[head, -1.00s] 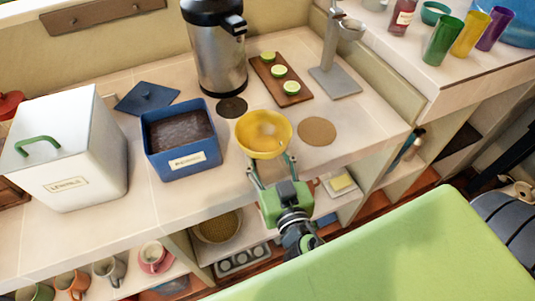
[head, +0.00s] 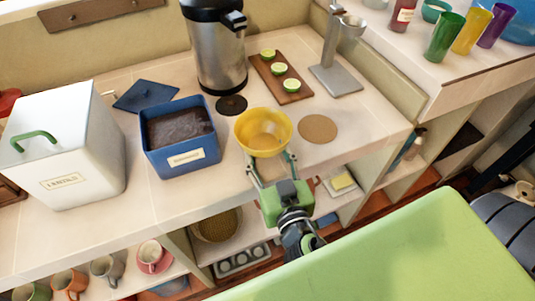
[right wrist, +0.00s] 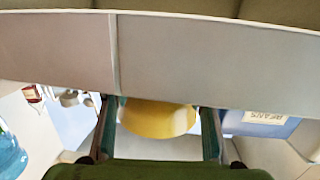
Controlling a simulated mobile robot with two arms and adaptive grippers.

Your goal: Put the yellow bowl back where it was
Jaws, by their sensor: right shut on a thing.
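The yellow bowl (head: 263,138) is near the front edge of the counter, open side up. My right gripper (head: 270,163) is shut on its near side. In the right wrist view the bowl (right wrist: 158,120) shows between the two fingers (right wrist: 161,106). I cannot tell whether its base touches the counter. A round tan mat (head: 318,129) lies bare just right of the bowl, and a round dark mat (head: 231,106) lies behind it to the left. My left gripper is not in view.
A blue box (head: 181,160) with dark contents stands left of the bowl. A silver flask (head: 219,60) and a board (head: 270,74) with lime halves are behind. A grey stand (head: 335,80) is back right. Shelves with mugs (head: 108,267) lie under the counter edge.

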